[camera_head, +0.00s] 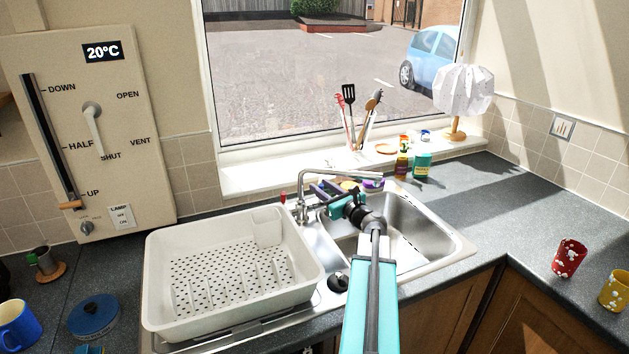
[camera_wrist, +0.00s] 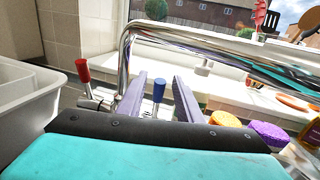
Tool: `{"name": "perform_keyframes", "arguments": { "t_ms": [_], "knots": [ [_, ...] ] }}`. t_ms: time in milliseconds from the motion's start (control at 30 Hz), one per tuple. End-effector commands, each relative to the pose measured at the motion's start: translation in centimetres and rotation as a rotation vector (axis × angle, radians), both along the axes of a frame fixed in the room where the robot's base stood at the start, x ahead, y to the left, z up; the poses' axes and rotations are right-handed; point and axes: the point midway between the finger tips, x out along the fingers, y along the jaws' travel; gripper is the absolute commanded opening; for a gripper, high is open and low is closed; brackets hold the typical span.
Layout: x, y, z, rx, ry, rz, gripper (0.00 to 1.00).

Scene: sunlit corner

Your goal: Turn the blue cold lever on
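The chrome tap (camera_head: 302,190) stands behind the sink, its spout reaching right; in the wrist view the spout (camera_wrist: 125,55) arches over my gripper. The blue cold lever (camera_wrist: 158,91) is upright with a blue cap on a thin metal stem. It shows between my two fingers in the wrist view; whether they touch it I cannot tell. In the head view I cannot make it out behind my gripper. The red lever (camera_wrist: 83,72) is upright to the left, outside the fingers; its red tip also shows in the head view (camera_head: 283,197). My gripper (camera_head: 322,190) is open, with its fingers apart.
A white dish rack (camera_head: 160,290) stands left of the sink basin (camera_head: 405,215). The windowsill behind holds a utensil pot (camera_head: 357,135), small jars and a lamp (camera_head: 463,90).

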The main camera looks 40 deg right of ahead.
Motion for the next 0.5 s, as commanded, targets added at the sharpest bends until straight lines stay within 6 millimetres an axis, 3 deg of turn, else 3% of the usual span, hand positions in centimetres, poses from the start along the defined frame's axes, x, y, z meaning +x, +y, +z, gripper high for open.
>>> {"name": "perform_keyframes", "arguments": {
  "t_ms": [200,500],
  "knots": [
    [2.6,-0.6,0.1,0.001,0.0,0.001,0.32],
    [4.6,-0.9,0.0,0.001,0.0,0.001,0.32]
  ]
}}
